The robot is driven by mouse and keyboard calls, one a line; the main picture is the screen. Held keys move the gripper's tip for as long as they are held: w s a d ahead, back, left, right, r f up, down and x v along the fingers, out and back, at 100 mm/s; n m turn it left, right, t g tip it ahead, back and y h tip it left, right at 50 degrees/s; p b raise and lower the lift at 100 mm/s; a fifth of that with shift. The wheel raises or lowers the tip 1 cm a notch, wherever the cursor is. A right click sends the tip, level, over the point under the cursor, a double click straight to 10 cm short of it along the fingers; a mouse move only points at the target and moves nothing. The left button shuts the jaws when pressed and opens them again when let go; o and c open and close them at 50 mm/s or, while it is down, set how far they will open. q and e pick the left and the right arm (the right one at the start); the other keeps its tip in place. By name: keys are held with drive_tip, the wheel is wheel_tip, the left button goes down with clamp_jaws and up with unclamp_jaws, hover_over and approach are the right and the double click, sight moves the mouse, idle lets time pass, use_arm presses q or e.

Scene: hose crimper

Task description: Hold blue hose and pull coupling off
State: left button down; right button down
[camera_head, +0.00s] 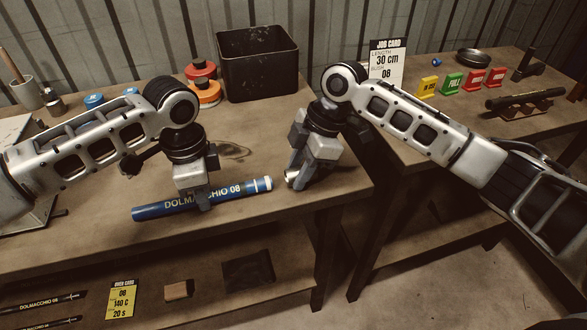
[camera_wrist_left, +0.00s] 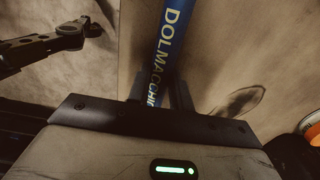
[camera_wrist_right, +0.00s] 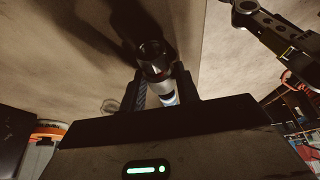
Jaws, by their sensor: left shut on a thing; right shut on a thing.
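The blue hose (camera_head: 150,212), lettered DOLMACCHIO 08, lies nearly level just over or on the front of the left table; whether it touches the table is unclear. My left gripper (camera_head: 203,198) is shut around its middle from above. The hose also shows between the fingers in the left wrist view (camera_wrist_left: 168,45). Its right end has a pale band. My right gripper (camera_head: 294,180) is shut on the metal coupling (camera_wrist_right: 156,68), just right of the hose end. In the head view a small gap seems to part hose and coupling.
A black bin (camera_head: 258,65), orange and red round pieces (camera_head: 203,92) and blue caps (camera_head: 94,100) stand at the back. The right table holds a job card (camera_head: 386,62), several coloured tags (camera_head: 452,83) and a dark tool (camera_head: 518,102). A lower shelf has an oven card (camera_head: 121,300).

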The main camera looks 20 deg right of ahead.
sight(288, 172)
drive_tip(key=shift+r, duration=2.55)
use_arm(q)
drive_tip(key=c, duration=1.2)
unclamp_jaws()
drive_tip(key=shift+o, duration=0.2)
drive_tip(key=shift+r, duration=0.1)
wheel_tip(288, 172, up, 12)
